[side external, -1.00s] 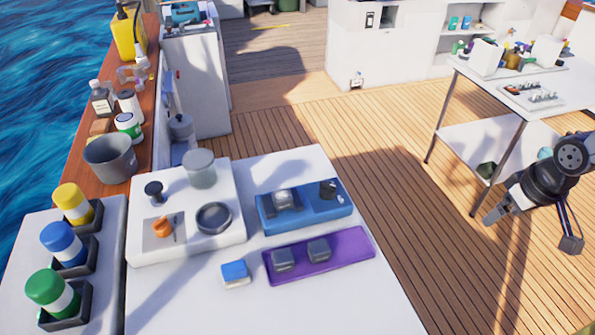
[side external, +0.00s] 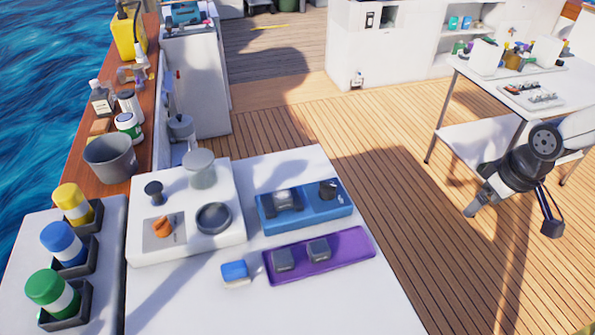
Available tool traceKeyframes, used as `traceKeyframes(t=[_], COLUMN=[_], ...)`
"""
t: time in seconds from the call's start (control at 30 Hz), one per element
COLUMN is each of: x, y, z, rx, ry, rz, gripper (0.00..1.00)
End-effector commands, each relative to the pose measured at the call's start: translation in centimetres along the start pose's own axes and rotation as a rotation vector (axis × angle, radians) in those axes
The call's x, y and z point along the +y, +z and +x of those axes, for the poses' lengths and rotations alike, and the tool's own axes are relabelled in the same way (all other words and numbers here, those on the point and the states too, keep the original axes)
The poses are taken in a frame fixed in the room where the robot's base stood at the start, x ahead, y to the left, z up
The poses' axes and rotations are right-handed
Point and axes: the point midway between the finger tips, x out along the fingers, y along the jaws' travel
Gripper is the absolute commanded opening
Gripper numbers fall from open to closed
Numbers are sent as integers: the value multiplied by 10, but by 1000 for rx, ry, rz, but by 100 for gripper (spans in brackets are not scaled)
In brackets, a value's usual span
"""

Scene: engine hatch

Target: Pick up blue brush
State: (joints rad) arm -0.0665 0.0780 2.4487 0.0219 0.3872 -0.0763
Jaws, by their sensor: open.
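A small blue block-shaped item with a pale underside (side external: 235,271), which looks like the blue brush, lies on the white worktop (side external: 330,305) near its front. It sits just left of the purple tray (side external: 350,250). Nothing covers it. My gripper (side external: 471,211) is at the right side of the side external view, over the wooden deck and well to the right of the brush. Its jaws are small in this view and point down and left. They are open, with nothing seen between them.
A blue tray (side external: 343,212) with dark parts lies behind the purple tray. A white board (side external: 140,245) with a jar, dish and knob is left. Bottles with yellow, blue and green caps (side external: 45,286) stand far left. A white side table (side external: 480,70) stands near my arm.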

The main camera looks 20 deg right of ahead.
Motion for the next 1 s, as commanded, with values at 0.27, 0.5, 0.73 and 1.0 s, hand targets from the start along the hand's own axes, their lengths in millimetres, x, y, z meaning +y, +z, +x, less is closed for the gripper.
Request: traceKeyframes(t=[0.27,0.5,0.73,1.0], x=[-60,-133,-216,-321], y=[-70,-117,-144,-147], z=[14,30,46,65], rx=[-5,-5,1,13], ry=[-59,-120,-183,-267], rz=[-280,-540,-793,-1092], gripper=[97,97,97,97])
